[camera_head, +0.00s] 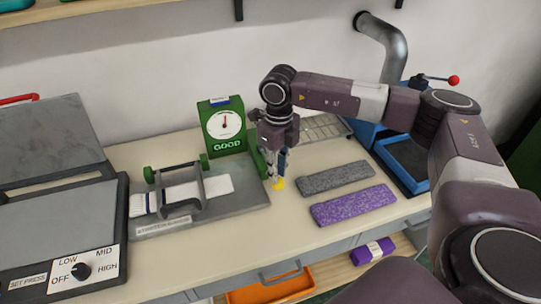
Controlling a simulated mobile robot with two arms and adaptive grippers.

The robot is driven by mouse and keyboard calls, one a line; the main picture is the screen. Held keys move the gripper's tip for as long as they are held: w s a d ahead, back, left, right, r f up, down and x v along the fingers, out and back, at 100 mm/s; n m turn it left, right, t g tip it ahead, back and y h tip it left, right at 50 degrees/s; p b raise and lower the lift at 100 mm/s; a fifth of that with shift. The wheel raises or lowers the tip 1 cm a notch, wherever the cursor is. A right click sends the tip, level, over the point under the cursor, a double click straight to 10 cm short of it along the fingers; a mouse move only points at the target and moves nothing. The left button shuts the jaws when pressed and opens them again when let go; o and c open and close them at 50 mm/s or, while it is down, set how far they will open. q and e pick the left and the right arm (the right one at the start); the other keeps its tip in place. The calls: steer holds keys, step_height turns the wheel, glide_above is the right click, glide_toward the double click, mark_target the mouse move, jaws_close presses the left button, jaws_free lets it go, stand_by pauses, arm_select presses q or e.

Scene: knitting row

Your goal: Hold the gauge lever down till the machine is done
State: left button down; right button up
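The gauge machine has a grey base (250,197) and a green upright panel (238,145). Its round white dial (224,124) has a needle pointing near the top, and a lit sign below reads GOOD. A white knitted swatch (218,187) lies flat on the base under a grey clamp frame (168,191). The lever's yellow end (278,184) shows low at the base's right edge. My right gripper (278,175) points down right over this yellow end and seems to touch it. The fingers hide most of the lever, and their opening is unclear. My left gripper is out of view.
A grey knitted strip (335,178) and a purple one (352,205) lie to the right on the table. A blue machine (402,163) with a red-knobbed handle stands behind them. A set press (55,225) with a dial at OFF is at the left. An orange tray (270,290) sits below.

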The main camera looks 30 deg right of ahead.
steer(key=shift+r, duration=0.1)
stand_by(0.5)
step_height(320, 180, up, 13)
steer(key=p, duration=0.8)
stand_by(0.4)
stand_by(0.4)
